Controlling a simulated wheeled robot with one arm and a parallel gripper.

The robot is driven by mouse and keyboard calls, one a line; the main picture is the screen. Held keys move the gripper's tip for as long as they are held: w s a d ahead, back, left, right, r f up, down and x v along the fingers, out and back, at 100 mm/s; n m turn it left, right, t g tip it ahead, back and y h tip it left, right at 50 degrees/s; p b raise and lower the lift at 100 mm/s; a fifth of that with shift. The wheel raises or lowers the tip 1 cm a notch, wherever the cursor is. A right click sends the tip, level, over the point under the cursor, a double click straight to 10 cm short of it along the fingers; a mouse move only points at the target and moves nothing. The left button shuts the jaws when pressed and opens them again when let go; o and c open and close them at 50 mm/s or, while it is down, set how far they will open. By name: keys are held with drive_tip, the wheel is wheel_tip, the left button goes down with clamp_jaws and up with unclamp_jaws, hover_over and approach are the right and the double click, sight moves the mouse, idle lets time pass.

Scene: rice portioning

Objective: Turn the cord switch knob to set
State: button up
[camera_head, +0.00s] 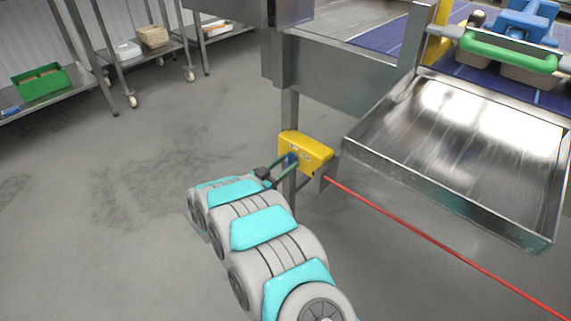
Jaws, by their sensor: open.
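The cord switch is a yellow box (312,148) on a metal leg below the machine frame, near the middle of the view. Its small blue knob (291,158) shows on the side facing my arm. A red cord (430,238) runs from beside the box to the lower right. My gripper (288,166) is at the box's left side, with its green fingers open around or right beside the knob. The fingers partly cover the knob, so I cannot tell whether they touch it or read its setting.
A shiny metal tray (470,130) juts out to the right of the switch. A green handle (508,52) and a blue part lie above it. Wheeled metal racks with a green crate (42,84) stand at the back left. The grey floor on the left is clear.

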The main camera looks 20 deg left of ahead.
drive_tip(key=b+v, duration=0.1)
drive_tip(key=v, duration=0.7)
drive_tip(key=shift+w, duration=0.1)
idle(0.4)
